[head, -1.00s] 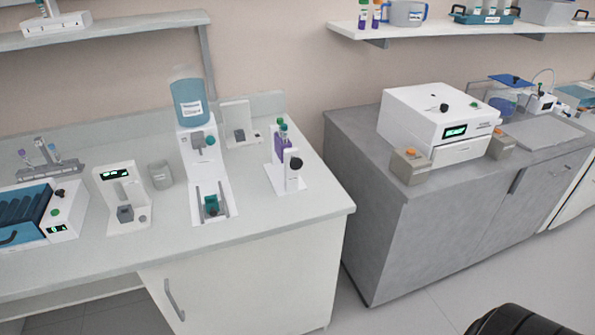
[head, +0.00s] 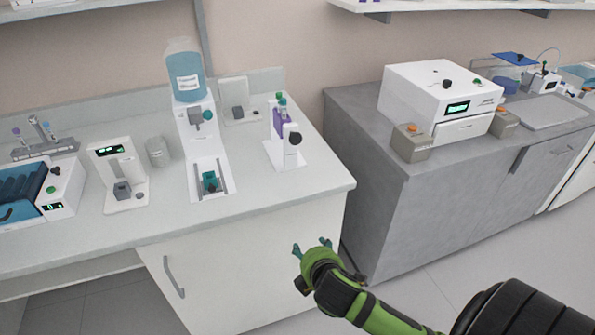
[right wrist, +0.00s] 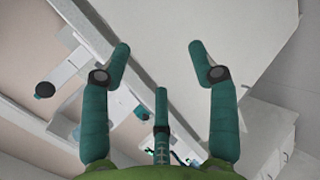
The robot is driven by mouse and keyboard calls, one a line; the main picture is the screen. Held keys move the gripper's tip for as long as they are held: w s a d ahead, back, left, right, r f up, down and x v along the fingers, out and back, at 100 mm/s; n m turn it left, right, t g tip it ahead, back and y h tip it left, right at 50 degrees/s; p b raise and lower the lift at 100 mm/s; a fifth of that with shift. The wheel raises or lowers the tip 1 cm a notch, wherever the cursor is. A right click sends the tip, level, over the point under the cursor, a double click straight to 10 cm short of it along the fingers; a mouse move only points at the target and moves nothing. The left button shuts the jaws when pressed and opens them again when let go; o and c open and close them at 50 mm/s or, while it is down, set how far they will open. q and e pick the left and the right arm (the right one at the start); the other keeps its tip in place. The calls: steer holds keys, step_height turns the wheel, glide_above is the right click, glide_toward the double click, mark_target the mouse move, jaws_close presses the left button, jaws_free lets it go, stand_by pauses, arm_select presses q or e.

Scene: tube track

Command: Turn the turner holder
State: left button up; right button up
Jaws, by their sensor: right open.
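The turner holder appears to be the white stand (head: 282,157) near the right end of the white counter. It has a black round knob on its side and holds a tube with a purple body and green cap (head: 280,116). My right gripper (head: 312,246) is open and empty, in front of the counter's cabinet and below the stand in the picture. Its spread teal fingers also show in the right wrist view (right wrist: 158,50), with nothing between them. My left gripper is not in view.
A dispenser with a blue bottle (head: 187,78) stands left of the holder, with a small white device (head: 240,112) behind. The counter's front edge (head: 270,207) lies between my right gripper and the holder. A grey cabinet (head: 370,200) bears a white machine (head: 435,95).

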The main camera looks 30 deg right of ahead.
steer(key=w+d+r+n+t+h, duration=0.1)
steer(key=w+d+r+n+t, duration=0.35)
steer(key=w+r+n, duration=0.3)
steer(key=n+t+y, duration=0.1)
steer(key=n+t, duration=0.2)
steer(key=n, duration=0.9)
glide_toward(296, 140)
steer(key=a+x, duration=0.1)
steer(key=x, duration=0.2)
steer(key=shift+m, duration=0.35)
steer(key=shift+d+p+x, duration=0.25)
steer(key=shift+p+x, duration=0.05)
steer(key=shift+x, duration=1.3)
steer(key=shift+d+p+x, duration=0.25)
steer(key=shift+x, duration=1.35)
steer(key=shift+s, duration=0.1)
steer(key=c, duration=1.2)
